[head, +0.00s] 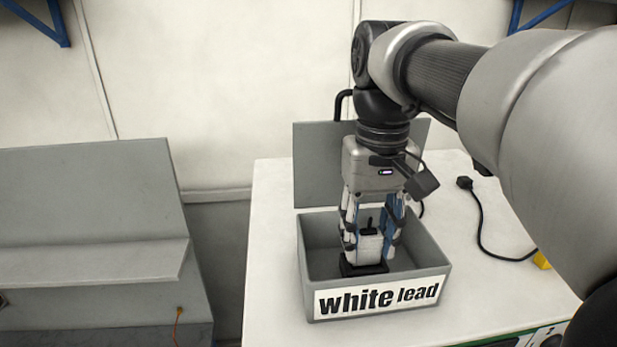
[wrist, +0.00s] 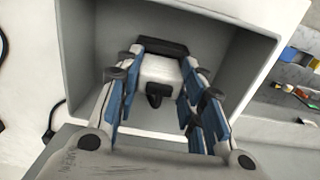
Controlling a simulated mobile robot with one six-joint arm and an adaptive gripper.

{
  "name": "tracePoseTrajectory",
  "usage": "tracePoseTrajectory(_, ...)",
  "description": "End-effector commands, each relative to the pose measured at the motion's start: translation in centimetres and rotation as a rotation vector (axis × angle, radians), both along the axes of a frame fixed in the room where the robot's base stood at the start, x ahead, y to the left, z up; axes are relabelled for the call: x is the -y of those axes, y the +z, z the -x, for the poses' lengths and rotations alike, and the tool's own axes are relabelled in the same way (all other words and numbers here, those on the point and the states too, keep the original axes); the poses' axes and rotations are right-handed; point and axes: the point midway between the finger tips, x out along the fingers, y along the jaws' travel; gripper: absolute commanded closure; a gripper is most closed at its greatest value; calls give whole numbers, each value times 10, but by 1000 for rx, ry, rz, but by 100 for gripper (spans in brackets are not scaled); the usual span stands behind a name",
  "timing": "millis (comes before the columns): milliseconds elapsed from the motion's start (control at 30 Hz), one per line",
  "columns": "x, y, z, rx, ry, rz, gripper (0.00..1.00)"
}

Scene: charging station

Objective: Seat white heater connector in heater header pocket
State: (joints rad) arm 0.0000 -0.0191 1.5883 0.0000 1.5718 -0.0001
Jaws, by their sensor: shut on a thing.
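The white heater connector (head: 370,246) is upright inside a grey open box (head: 432,262) with a "white lead" label on its front. It has a black part at its lower end and a dark stub on top. My gripper (head: 368,257) points down into the box, shut on the connector with its blue-padded fingers on either side. In the wrist view the white connector (wrist: 158,70) sits between the fingers. I cannot tell whether it touches the box floor. I cannot make out the heater header pocket in either view.
The box stands on a white table (head: 270,260), with a grey panel (head: 312,165) behind it. A black cable with a plug (head: 465,183) lies to the right near a yellow object (head: 541,260). A grey sloped console (head: 85,205) stands at the left, across a gap.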

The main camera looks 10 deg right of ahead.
Motion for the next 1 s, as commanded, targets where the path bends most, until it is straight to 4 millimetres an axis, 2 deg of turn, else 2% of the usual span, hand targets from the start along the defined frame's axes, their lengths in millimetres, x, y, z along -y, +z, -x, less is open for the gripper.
tracePoseTrajectory(867, 0, -23, 0, 0, 0, 0, 88)
tracePoseTrajectory(900, 0, -23, 0, 0, 0, 0, 64)
tracePoseTrajectory(1000, 0, -22, 0, 0, 0, 0, 57)
